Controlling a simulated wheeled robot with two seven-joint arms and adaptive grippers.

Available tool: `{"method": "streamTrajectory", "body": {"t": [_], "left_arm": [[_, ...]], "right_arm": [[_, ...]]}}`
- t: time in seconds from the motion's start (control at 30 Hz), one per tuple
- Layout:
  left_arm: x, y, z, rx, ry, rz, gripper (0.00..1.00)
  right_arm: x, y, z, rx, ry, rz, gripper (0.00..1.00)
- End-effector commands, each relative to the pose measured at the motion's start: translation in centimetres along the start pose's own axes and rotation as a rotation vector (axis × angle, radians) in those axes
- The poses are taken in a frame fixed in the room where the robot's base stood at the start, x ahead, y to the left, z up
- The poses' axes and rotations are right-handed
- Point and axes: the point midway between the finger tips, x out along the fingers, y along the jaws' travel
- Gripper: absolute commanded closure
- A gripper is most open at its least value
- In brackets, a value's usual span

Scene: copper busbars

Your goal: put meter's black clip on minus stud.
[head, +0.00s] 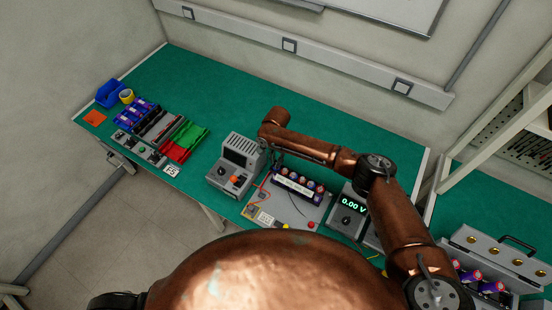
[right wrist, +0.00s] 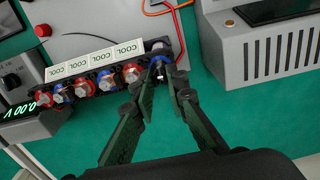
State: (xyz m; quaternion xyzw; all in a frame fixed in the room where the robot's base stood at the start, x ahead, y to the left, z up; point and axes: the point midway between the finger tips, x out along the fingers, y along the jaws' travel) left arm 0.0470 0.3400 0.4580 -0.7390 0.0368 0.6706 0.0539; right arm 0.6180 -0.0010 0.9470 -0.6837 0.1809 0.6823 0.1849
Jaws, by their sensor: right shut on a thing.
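The meter (head: 349,208) stands right of the cell row and reads 0.00 V; its green display (right wrist: 18,108) also shows at the left of the right wrist view. The cell row (head: 298,186) carries studs with red and blue collars and white COOL labels (right wrist: 98,63). My right gripper (head: 275,157) is at the row's left end in the head view. In the right wrist view its fingertips (right wrist: 166,82) close on a small dark piece, likely the black clip, right at the blue-collared end stud (right wrist: 157,66). Whether the clip touches the stud is hidden by the fingers. My left gripper is out of view.
A grey instrument (head: 236,166) with a vent stands close beside my right gripper. A red wire (right wrist: 165,8) runs by the row's end. Trays with red and green parts (head: 183,140) lie further left. Green bench is clear behind.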

Motion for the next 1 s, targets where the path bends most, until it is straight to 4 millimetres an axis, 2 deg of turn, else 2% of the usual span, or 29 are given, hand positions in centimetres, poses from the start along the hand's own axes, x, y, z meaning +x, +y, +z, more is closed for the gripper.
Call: {"method": "streamTrajectory", "body": {"t": [0.73, 0.77, 1.0], "left_arm": [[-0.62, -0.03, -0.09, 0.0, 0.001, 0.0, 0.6], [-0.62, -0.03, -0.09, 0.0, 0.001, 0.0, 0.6], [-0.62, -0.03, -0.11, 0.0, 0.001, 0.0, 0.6]], "right_arm": [[0.43, -0.01, 0.02, 0.0, 0.0, 0.0, 1.0], [0.43, -0.01, 0.02, 0.0, 0.0, 0.0, 0.86], [0.4, -0.01, 0.0, 0.0, 0.0, 0.0, 0.7]]}}
